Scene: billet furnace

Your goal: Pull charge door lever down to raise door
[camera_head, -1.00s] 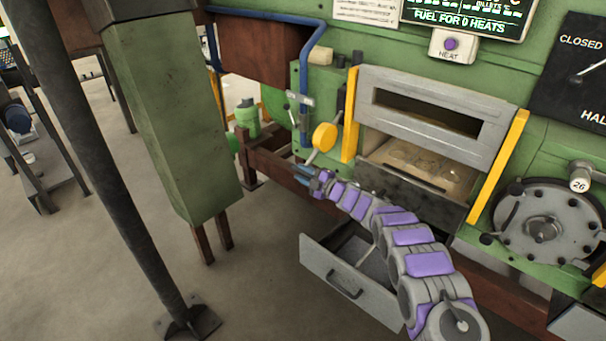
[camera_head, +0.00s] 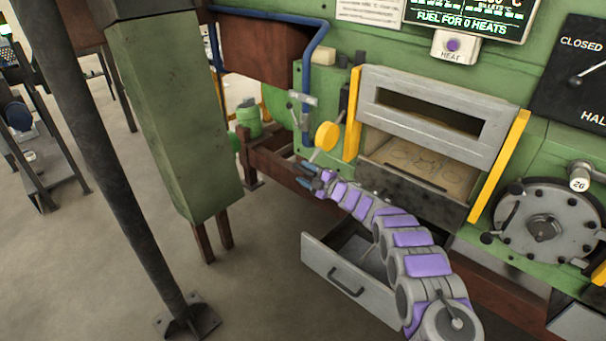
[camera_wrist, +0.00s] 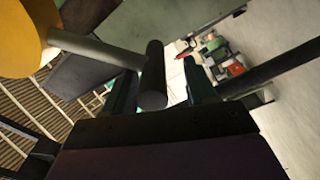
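The charge door lever has a yellow disc (camera_head: 326,136) on a grey rod, left of the furnace opening. In the wrist view the yellow disc (camera_wrist: 22,35) is at upper left, and its rod runs to a dark round crossbar (camera_wrist: 153,75). My gripper (camera_head: 310,177) is just below the lever in the head view. In the wrist view its fingers (camera_wrist: 163,90) are apart, one on each side of the crossbar; I see no clear grip. The grey charge door (camera_head: 440,112) with a dark slot stands above an open gap showing the hearth (camera_head: 415,162).
A grey drawer (camera_head: 345,284) hangs open below my arm. Yellow guides (camera_head: 500,165) flank the door. A round bolted hatch (camera_head: 543,228) is at right. A green column (camera_head: 170,120) and dark post (camera_head: 110,180) stand at left. A green bottle (camera_head: 248,118) sits behind the lever.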

